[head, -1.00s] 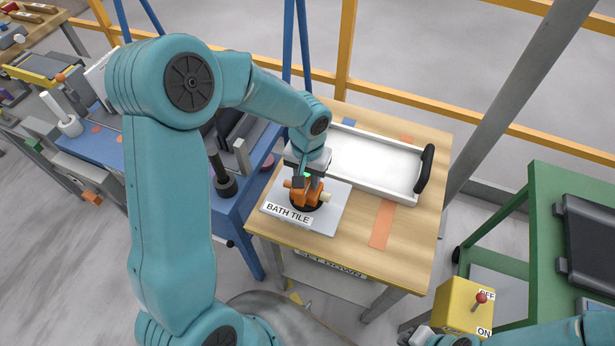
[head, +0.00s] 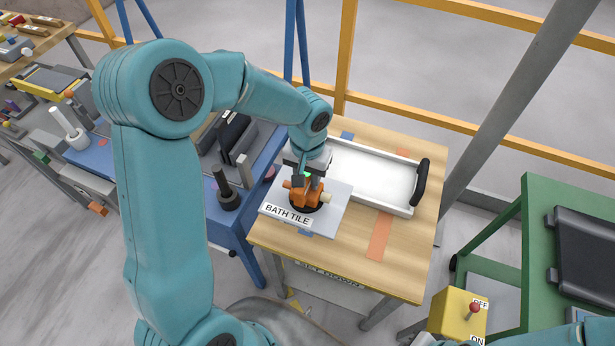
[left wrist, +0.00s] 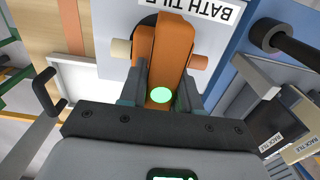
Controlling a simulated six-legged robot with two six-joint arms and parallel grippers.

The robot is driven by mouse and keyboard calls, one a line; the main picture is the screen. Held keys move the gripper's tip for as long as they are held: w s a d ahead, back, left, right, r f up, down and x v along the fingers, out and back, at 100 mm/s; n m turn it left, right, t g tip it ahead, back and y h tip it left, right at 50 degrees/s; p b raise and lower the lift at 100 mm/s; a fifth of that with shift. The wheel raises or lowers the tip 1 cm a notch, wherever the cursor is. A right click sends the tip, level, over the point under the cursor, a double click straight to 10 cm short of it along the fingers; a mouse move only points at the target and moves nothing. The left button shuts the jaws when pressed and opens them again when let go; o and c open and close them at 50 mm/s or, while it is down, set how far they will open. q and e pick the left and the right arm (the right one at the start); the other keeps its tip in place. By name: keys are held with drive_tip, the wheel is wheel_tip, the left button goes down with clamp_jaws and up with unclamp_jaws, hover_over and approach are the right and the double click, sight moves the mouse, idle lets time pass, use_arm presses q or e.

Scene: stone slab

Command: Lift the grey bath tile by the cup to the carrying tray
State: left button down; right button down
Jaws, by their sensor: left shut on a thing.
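The grey bath tile (head: 333,208), labelled BATH TILE, is at the left of the wooden table, next to the carrying tray (head: 385,206). An orange suction cup (head: 306,194) with a black base sits on the tile. My left gripper (head: 308,182) is shut on the cup's orange body. In the left wrist view the fingers flank the orange cup (left wrist: 172,50), a green light shows between them, and the tile (left wrist: 112,30) lies beyond. The tile looks slightly raised and about level. The tray is white, empty, with a black handle. My right arm (head: 545,341) is cut off at the bottom; its jaws are unclear.
The wooden table (head: 410,245) has orange and blue strips and bare room at the front right. A blue bench (head: 225,215) with a black-knobbed post stands left. A yellow ON/OFF switch box (head: 458,313) and green stand (head: 500,225) are right. Yellow rails run behind.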

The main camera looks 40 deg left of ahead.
use_arm(q)
drive_tip(key=shift+r, duration=0.3)
drive_tip(key=shift+w+d+p, duration=0.1)
drive_tip(key=shift+w+d, duration=0.1)
drive_tip(key=shift+w, duration=0.6)
drive_tip(key=shift+w+d+p, duration=0.1)
drive_tip(key=shift+w+d, duration=0.05)
drive_tip(key=shift+w, duration=0.65)
drive_tip(key=shift+w+d+p, duration=0.1)
drive_tip(key=shift+w+d, duration=0.1)
drive_tip(key=shift+w, duration=0.6)
drive_tip(key=shift+w+d+p, duration=0.2)
drive_tip(key=shift+w, duration=0.55)
drive_tip(key=shift+w+d+p, duration=0.15)
drive_tip(key=shift+w+d, duration=0.05)
drive_tip(key=shift+w, duration=0.6)
drive_tip(key=shift+w+d+p, duration=0.2)
drive_tip(key=shift+w, duration=0.55)
drive_tip(key=shift+w+d+p, duration=0.2)
drive_tip(key=shift+w+p, duration=0.05)
drive_tip(key=shift+w, duration=0.55)
drive_tip(key=shift+w+d+p, duration=0.15)
drive_tip(key=shift+w+p, duration=0.1)
drive_tip(key=shift+w, duration=0.5)
drive_tip(key=shift+w+d+p, duration=0.2)
drive_tip(key=shift+w+p, duration=0.05)
drive_tip(key=shift+w, duration=0.55)
